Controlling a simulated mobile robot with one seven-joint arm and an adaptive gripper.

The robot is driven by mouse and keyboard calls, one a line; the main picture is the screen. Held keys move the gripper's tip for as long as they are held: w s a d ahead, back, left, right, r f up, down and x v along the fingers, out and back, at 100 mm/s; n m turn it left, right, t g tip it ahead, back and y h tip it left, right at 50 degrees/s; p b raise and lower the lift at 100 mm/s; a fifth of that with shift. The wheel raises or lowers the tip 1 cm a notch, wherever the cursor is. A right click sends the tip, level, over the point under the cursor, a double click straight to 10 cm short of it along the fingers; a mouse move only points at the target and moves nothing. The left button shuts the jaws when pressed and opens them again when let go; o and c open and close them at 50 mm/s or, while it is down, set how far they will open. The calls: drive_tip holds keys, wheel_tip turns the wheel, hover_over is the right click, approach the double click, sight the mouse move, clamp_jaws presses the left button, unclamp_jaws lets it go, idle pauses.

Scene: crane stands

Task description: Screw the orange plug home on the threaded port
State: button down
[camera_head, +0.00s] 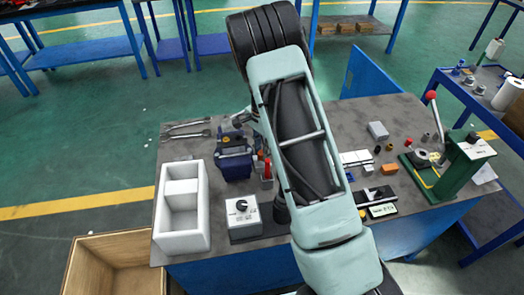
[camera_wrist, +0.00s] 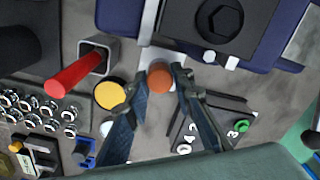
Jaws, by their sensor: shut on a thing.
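In the wrist view the round orange plug (camera_wrist: 160,76) sits between the two dark fingertips of my gripper (camera_wrist: 157,86), which is shut on it. The plug is seen end-on, over a light metal piece beside a blue vise (camera_wrist: 225,30). The threaded port is not clearly visible; I cannot tell how far the plug sits on it. In the head view the blue vise (camera_head: 235,160) stands on the bench, left of my arm.
A red rod (camera_wrist: 74,76), a yellow round cap (camera_wrist: 109,95) and several shiny nuts lie left of the gripper.

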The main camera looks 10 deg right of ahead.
drive_tip(key=m+p, duration=0.1)
drive_tip(key=m, duration=0.4)
drive_tip(key=shift+m, duration=0.3)
drive_tip(key=shift+r+m+p, duration=0.1)
drive_tip(key=shift+m+p, duration=0.5)
drive_tip(key=shift+m, duration=1.8)
drive_tip(key=shift+p, duration=0.3)
drive_tip(key=shift+m+p, duration=0.5)
drive_tip(key=shift+m, duration=0.6)
drive_tip(key=m, duration=0.3)
drive_tip(key=shift+p, duration=0.35)
